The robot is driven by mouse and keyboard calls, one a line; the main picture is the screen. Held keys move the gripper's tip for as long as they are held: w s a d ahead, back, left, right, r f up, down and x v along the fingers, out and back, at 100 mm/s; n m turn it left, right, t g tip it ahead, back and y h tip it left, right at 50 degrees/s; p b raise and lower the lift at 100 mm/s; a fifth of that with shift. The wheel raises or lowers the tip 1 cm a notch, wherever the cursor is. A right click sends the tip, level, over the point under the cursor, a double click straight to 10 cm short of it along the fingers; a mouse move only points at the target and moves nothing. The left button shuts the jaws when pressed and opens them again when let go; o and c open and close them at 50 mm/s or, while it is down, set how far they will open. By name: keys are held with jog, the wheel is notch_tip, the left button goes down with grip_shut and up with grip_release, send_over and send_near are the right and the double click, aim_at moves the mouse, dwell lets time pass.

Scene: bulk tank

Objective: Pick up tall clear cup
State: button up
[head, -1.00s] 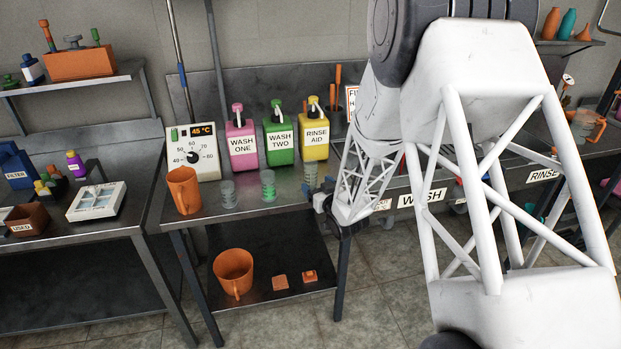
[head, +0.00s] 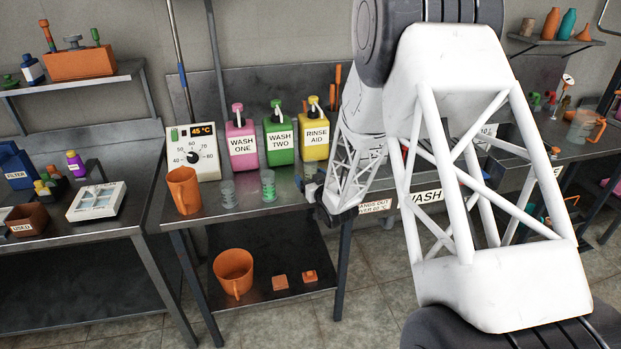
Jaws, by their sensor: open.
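Several small clear cups stand in a row on the steel bench in front of the bottles. The left clear cup (head: 228,194) is short, and the middle clear cup (head: 268,186) looks green against the green bottle. The right clear cup (head: 310,171) stands in front of the yellow bottle, its lower part hidden by my gripper. It may be the tall one, but its height is hard to judge. My gripper (head: 303,186) is small in view, open, low beside the right cup. I cannot tell whether the cup is between the fingers.
An orange jug (head: 184,190) stands left of the cups. The pink (head: 241,143), green (head: 279,144) and yellow (head: 314,136) bottles and a temperature box (head: 193,155) stand behind. Another orange jug (head: 233,271) is on the lower shelf. My arm hides much of the wash area.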

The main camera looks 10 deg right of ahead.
aim_at(314, 172)
jog(key=shift+c, duration=0.3)
jog(key=c, duration=0.9)
jog(key=shift+r, duration=0.2)
jog(key=shift+c, duration=0.2)
jog(key=shift+r, duration=0.85)
jog(key=shift+s+r, duration=0.3)
jog(key=shift+r, duration=0.5)
jog(key=a+r+v, duration=0.1)
jog(key=a+v, duration=0.2)
jog(key=v, duration=1.2)
jog(key=shift+s+a+r, duration=0.2)
jog(key=shift+s+a, duration=0.2)
jog(key=shift+a, duration=0.15)
